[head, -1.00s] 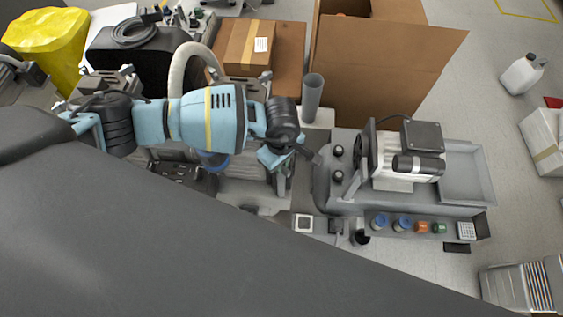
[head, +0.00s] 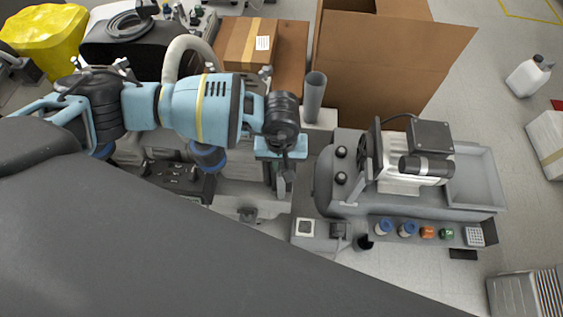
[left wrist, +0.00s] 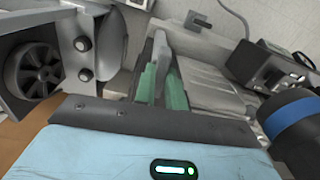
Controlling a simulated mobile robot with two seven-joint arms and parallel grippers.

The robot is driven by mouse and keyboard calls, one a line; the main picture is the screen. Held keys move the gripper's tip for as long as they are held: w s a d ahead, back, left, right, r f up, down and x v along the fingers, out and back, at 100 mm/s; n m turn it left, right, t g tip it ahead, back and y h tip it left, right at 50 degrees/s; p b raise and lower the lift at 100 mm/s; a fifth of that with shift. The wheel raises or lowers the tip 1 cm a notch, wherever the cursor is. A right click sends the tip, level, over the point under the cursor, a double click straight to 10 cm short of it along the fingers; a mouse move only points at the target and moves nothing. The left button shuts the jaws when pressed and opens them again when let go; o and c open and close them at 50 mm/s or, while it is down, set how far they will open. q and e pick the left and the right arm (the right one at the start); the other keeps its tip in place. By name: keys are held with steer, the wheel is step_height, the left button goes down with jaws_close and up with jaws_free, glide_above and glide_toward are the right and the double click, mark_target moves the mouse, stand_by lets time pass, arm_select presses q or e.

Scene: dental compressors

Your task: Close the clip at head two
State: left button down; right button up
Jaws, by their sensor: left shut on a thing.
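My left gripper (head: 281,182) points down at the grey machine left of the compressor with two black knobs. In the left wrist view, its green-padded fingers (left wrist: 161,88) are shut on a narrow grey part (left wrist: 162,57), which looks like a clip or lever. My gripper and arm hide much of this machine in the head view. I cannot tell which head is number two. My right gripper is not in view.
The compressor (head: 400,175) stands close on the right, and its black fan (left wrist: 37,72) shows in the wrist view. A grey tube (head: 314,95) and an open cardboard box (head: 385,65) stand behind.

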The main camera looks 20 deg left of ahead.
mark_target(281, 166)
arm_select(q)
steer(key=shift+m, duration=0.4)
steer(key=c, duration=1.5)
jaws_free()
steer(key=shift+o, duration=0.2)
step_height(281, 166, up, 7)
steer(key=shift+f, duration=0.2)
steer(key=shift+r+p, duration=0.3)
steer(key=shift+r, duration=0.35)
